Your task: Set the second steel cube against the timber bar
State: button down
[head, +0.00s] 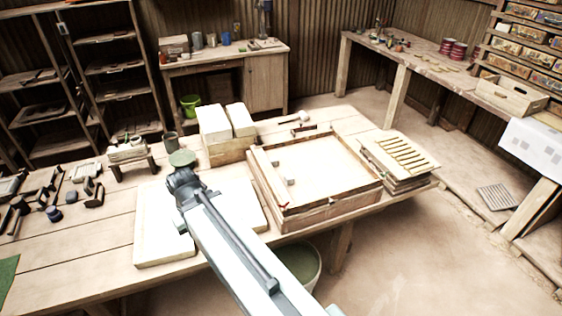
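Two small grey cubes sit in the shallow wooden tray (335,205) near its left side. One cube (277,162) is farther back and the other (290,181) is nearer the front; a gap shows between them. A pale timber bar (265,172) runs along the tray's left side, close to both cubes. I cannot tell whether either cube touches it. My gripper (183,172) is at the end of my arm, left of the tray and above the pale boards. Its fingers are not clear, and a round green-grey shape shows at its end.
Pale blocks (226,121) stand behind the tray's left corner. A slatted stack (400,157) lies right of the tray. Small tools and dark parts (75,192) cover the table's left end. A bucket (300,262) stands below the front edge. The tray's middle is bare.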

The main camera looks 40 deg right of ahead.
aim_at(289, 178)
jog(key=i, duration=1.05)
